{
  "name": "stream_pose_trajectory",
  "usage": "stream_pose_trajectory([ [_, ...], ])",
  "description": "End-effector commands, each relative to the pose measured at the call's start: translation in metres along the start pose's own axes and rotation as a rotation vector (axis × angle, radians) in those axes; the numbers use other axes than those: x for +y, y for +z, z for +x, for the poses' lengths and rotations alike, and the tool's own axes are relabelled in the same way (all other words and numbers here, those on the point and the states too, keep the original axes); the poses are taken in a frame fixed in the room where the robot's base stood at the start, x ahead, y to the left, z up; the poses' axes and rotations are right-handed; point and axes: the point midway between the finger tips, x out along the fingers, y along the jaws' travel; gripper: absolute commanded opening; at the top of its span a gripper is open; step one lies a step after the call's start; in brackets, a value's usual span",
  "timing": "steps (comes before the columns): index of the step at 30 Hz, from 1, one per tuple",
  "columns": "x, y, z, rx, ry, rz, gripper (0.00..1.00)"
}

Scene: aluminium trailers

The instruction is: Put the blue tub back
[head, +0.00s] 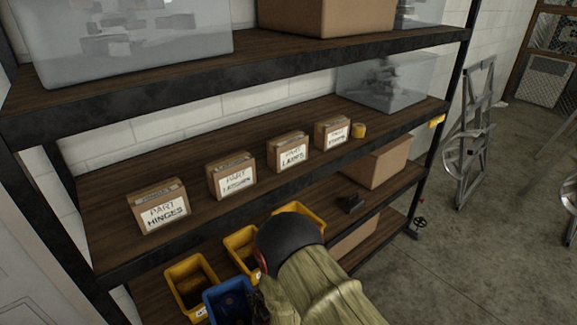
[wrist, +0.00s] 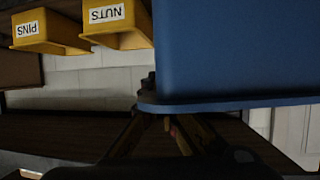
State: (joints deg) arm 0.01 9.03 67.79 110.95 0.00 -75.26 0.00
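The blue tub (head: 222,287) is at the bottom of the head view, in front of the yellow bins, with dark contents inside. It fills the upper right of the wrist view (wrist: 235,55), which is upside down. My gripper (wrist: 160,120) meets the tub's rim, with its fingers closing in on the rim from both sides; the tips are partly hidden. In the head view my arm hides most of the gripper. Yellow bins stand on the lower shelf: one left (head: 190,284), one in the middle (head: 240,245), one farther right (head: 305,217).
Boxes labelled for parts, such as the hinges box (head: 160,207), line the shelf above. A dark post (head: 65,255) stands at the left.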

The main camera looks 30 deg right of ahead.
Motion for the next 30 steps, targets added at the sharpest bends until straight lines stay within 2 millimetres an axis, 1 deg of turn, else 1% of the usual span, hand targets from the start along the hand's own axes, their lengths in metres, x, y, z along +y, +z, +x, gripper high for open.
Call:
stream_pose_trajectory([
  [1, 0.000, -0.019, -0.007, 0.003, 0.000, 0.000, 0.00],
  [30, 0.000, -0.196, -0.080, 0.003, 0.000, 0.000, 0.00],
])
